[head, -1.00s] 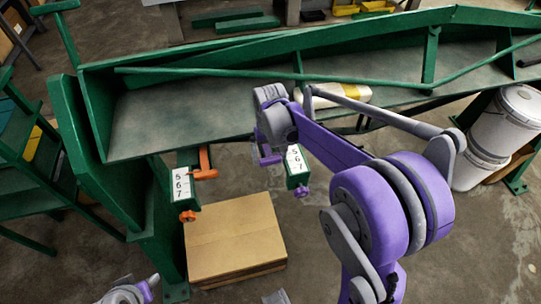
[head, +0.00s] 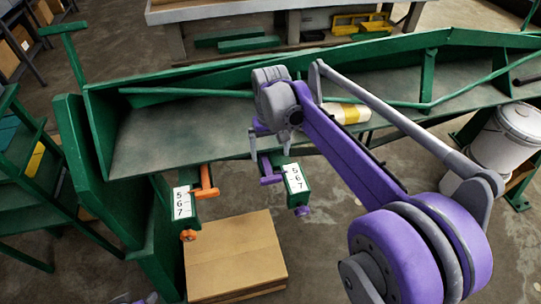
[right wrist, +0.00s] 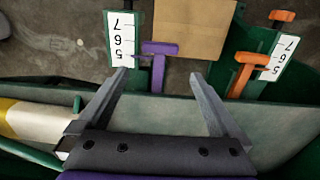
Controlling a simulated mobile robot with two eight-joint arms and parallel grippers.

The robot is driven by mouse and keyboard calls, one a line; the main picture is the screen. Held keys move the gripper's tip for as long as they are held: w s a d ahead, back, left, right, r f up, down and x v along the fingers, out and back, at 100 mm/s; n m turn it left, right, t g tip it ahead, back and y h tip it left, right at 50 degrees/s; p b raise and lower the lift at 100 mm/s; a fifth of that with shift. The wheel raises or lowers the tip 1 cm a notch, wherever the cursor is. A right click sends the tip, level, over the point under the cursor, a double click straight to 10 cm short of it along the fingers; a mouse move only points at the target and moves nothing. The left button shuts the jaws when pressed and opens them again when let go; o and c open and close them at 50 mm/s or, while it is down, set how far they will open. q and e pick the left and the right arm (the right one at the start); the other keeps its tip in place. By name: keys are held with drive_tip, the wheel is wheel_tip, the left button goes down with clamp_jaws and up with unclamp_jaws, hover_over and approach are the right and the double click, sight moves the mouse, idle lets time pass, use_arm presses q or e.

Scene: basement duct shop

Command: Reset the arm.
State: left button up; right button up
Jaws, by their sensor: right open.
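Two green boxes with white number plates marked 5 6 7 hang under the green bench. The left plate (head: 182,203) has an orange lever (head: 207,184) and an orange knob (head: 188,235). The right plate (head: 294,179) has a purple lever (head: 268,173) and a purple knob (head: 302,210). My right gripper (head: 269,150) is open just above the purple lever. In the right wrist view, the purple lever (right wrist: 158,62) shows between and beyond the open fingertips (right wrist: 160,74), apparently untouched. The orange lever (right wrist: 243,72) lies right of the fingers.
The green bench (head: 180,135) has a raised back rail and diagonal bars. A white and yellow roll (head: 348,112) lies on it near my right arm. A cardboard box (head: 235,255) stands on the floor below the plates. A white bucket (head: 508,137) stands at right.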

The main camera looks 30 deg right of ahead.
idle(0.4)
drive_tip(key=s+a+f+n+t+p, duration=0.1)
drive_tip(key=s+a+f+t, duration=0.1)
drive_tip(key=s, duration=0.7)
drive_tip(key=s+a+f+n+t+p, duration=0.1)
drive_tip(key=s+a+f+t, duration=0.2)
drive_tip(key=s, duration=0.6)
drive_tip(key=a, duration=0.2)
drive_tip(key=shift+s+a+n, duration=0.3)
drive_tip(key=shift+s+n, duration=0.05)
drive_tip(key=shift+n, duration=0.05)
idle(0.6)
